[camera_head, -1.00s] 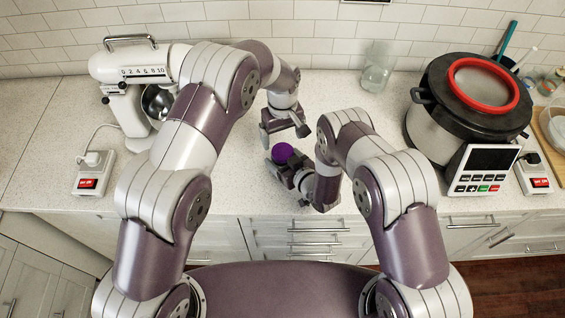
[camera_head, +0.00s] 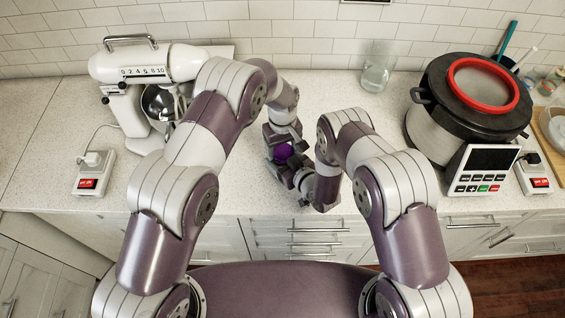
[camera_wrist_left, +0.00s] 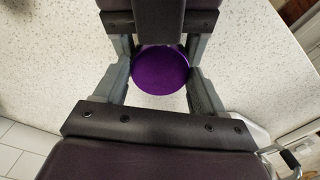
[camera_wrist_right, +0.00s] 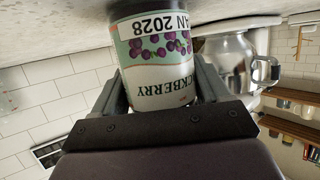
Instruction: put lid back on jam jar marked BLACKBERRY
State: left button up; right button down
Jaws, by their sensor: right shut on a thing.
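The jam jar (camera_wrist_right: 155,50) shows in the right wrist view with a label of dark berries, "AN 2028" and "CKBERRY", all upside down in that picture. My right gripper (camera_head: 292,172) is shut on the jar from the side. A round, flat purple lid (camera_wrist_left: 161,70) covers the jar's top; it also shows in the head view (camera_head: 283,152). I cannot tell whether it is screwed tight. My left gripper (camera_wrist_left: 161,65) comes from above, with open fingers on both sides of the lid. Whether they touch it is unclear.
A white stand mixer (camera_head: 130,65) with a steel bowl stands at the left, near a power socket box (camera_head: 93,172). A glass jar (camera_head: 378,70) stands at the back. A large cooker (camera_head: 430,125) with a red ring stands at the right.

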pick_arm(q)
jog(key=m, duration=0.5)
jog(key=o, duration=1.2)
jog(key=shift+o, duration=0.2)
pick_arm(e)
jog(key=shift+a, duration=0.1)
pick_arm(q)
notch_tip(320, 180, up, 12)
pick_arm(e)
grip_release()
